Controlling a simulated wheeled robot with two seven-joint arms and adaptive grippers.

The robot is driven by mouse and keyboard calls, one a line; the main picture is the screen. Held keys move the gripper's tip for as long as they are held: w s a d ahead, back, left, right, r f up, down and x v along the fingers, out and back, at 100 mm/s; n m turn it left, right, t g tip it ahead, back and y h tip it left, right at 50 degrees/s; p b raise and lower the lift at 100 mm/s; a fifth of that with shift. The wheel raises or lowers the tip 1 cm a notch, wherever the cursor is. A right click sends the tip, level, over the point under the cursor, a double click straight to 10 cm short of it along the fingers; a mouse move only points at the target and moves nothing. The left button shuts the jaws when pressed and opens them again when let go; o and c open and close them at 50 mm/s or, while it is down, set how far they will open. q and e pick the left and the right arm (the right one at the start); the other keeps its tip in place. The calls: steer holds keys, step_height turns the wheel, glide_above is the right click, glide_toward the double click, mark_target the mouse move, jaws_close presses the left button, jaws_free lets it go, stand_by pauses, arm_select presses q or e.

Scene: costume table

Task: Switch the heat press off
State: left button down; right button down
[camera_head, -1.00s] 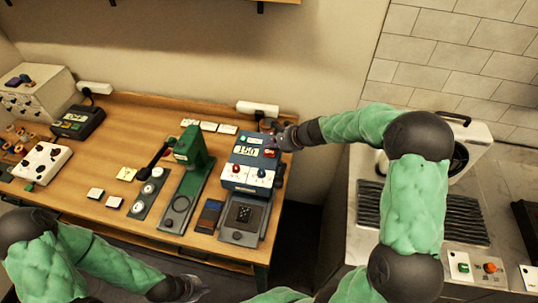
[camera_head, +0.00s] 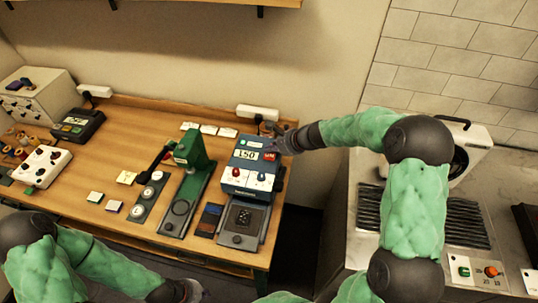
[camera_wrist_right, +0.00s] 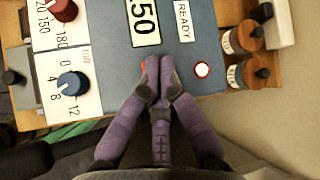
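The heat press (camera_head: 240,186) is a blue-grey box on the wooden table, with a display reading 150, a red knob (camera_wrist_right: 62,9) and a blue knob (camera_wrist_right: 71,83). A red switch (camera_head: 269,156) sits on its panel right of the display. In the right wrist view, a sliver of red (camera_wrist_right: 144,66) shows beside my fingertips, which hide the rest.
A green hand press (camera_head: 188,165) stands left of the heat press. Spools (camera_wrist_right: 245,75) and a white power strip (camera_head: 258,111) lie behind it. A separate counter (camera_head: 345,240) with a grill stands to the right.

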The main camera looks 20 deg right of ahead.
mark_target(271, 156)
steer(key=shift+f, duration=0.1)
stand_by(0.3)
steer(key=shift+f+b, duration=0.35)
steer(key=shift+b, duration=0.15)
steer(key=shift+f+b, duration=0.45)
stand_by(0.6)
steer(key=shift+r+p, duration=0.8)
steer(key=shift+r, duration=0.15)
step_height(271, 156, up, 6)
steer(key=p, duration=0.5)
stand_by(0.4)
